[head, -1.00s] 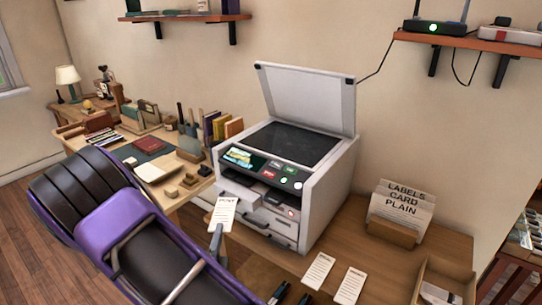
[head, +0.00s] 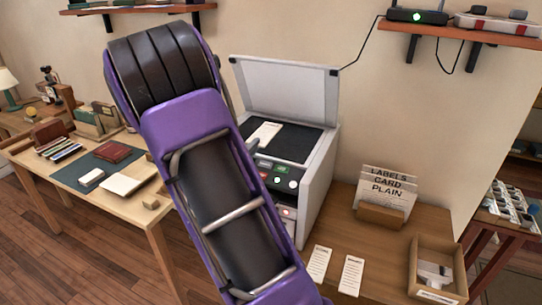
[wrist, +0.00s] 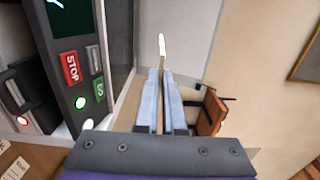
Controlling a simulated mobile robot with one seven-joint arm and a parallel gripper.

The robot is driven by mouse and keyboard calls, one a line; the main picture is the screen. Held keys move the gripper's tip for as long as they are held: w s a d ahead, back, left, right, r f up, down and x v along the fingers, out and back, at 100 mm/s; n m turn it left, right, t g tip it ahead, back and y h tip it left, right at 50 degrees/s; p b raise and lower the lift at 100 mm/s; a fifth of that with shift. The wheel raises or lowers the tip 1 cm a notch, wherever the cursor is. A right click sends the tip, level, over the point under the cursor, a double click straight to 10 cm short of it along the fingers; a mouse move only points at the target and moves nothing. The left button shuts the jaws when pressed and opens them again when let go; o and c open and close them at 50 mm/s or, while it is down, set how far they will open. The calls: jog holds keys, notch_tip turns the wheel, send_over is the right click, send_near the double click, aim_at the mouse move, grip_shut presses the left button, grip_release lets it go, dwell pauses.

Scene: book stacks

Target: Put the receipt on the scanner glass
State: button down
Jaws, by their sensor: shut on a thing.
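The scanner is a pale grey machine with its lid (head: 285,92) raised and dark glass (head: 305,143) uncovered. My gripper (head: 254,146) is shut on the receipt (head: 265,133), a white printed slip, and holds it over the left part of the glass. I cannot tell whether the slip touches the glass. In the wrist view the fingers (wrist: 160,72) are close together, and the receipt (wrist: 162,46) shows nearly edge-on as a thin white strip beyond their tips. My purple arm hides the scanner's left front.
Scanner buttons, one marked STOP (wrist: 71,68), are left of the fingers in the wrist view. Two other slips (head: 319,264) (head: 350,274) lie on the desk. A card holder (head: 380,214) and an open wooden box (head: 416,262) stand right. A desk (head: 160,208) stands left.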

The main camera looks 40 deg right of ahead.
jog(key=shift+s+d+r+g, duration=0.1)
jog(key=shift+s+d+g, duration=0.05)
jog(key=shift+d, duration=0.35)
jog(key=shift+s+d+r+g, duration=0.1)
jog(key=shift+d+g, duration=0.05)
jog(key=shift+d, duration=0.3)
notch_tip(320, 180, down, 5)
jog(key=shift+r+b, duration=0.15)
jog(key=shift+b, duration=0.3)
jog(key=shift+f+b, duration=0.3)
jog(key=shift+f, duration=1.9)
jog(key=shift+f, duration=0.1)
jog(key=c, duration=1.3)
grip_release()
